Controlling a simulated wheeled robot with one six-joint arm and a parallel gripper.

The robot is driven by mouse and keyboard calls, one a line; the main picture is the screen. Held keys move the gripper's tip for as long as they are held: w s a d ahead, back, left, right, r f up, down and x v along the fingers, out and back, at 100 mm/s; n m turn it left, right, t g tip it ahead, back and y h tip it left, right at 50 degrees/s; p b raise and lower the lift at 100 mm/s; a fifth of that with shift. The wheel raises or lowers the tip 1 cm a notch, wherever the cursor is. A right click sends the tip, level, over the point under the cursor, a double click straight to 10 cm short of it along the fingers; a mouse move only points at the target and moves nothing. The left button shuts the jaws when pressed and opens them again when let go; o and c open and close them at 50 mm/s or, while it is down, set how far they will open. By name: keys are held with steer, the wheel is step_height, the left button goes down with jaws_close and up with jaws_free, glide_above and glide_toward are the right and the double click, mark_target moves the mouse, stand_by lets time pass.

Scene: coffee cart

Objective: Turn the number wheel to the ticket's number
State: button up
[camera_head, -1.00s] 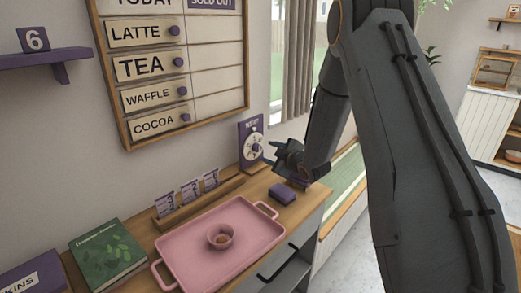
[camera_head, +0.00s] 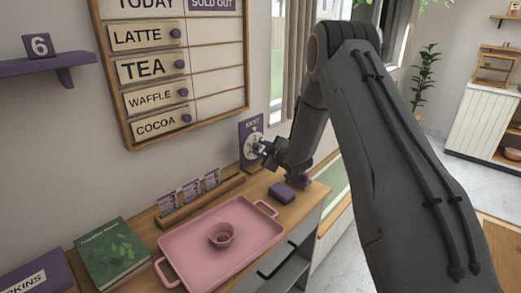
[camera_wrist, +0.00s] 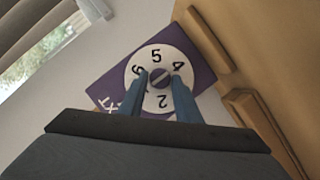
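The number wheel (camera_head: 249,146) is a white dial on an upright purple board at the back of the counter. In the wrist view the dial (camera_wrist: 171,60) shows 6, 5, 4 and 2 around a dark grey knob (camera_wrist: 160,78); other digits are hidden by my fingers. My gripper (camera_head: 261,150) is at the dial. Its two blue fingers (camera_wrist: 160,82) stand apart, one on each side of the knob, with what look like slim gaps. Several purple-and-white tickets (camera_head: 190,189) stand in a wooden rail; their numbers are too small to read surely.
A pink tray (camera_head: 190,262) with a small bowl (camera_head: 221,235) fills the counter's middle. A purple block (camera_head: 282,193) lies below my gripper. A green book (camera_head: 108,254) lies at left. A menu board hangs above.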

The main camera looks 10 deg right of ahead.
steer(key=c, duration=0.6)
steer(key=shift+d+r+m+g+y, duration=0.15)
steer(key=shift+m+g+y, duration=0.35)
steer(key=shift+m, duration=0.7)
steer(key=shift+w+d+r+m+g+y, duration=0.15)
steer(key=shift+m+g+y, duration=0.45)
steer(key=shift+m, duration=0.6)
steer(key=m+y, duration=0.1)
steer(key=m+g, duration=0.1)
steer(key=m, duration=0.1)
steer(key=shift+w+d+g+y, duration=0.2)
steer(key=shift+g+y, duration=0.1)
steer(key=shift+y, duration=0.1)
steer(key=o, duration=1.1)
steer(key=shift+c, duration=0.2)
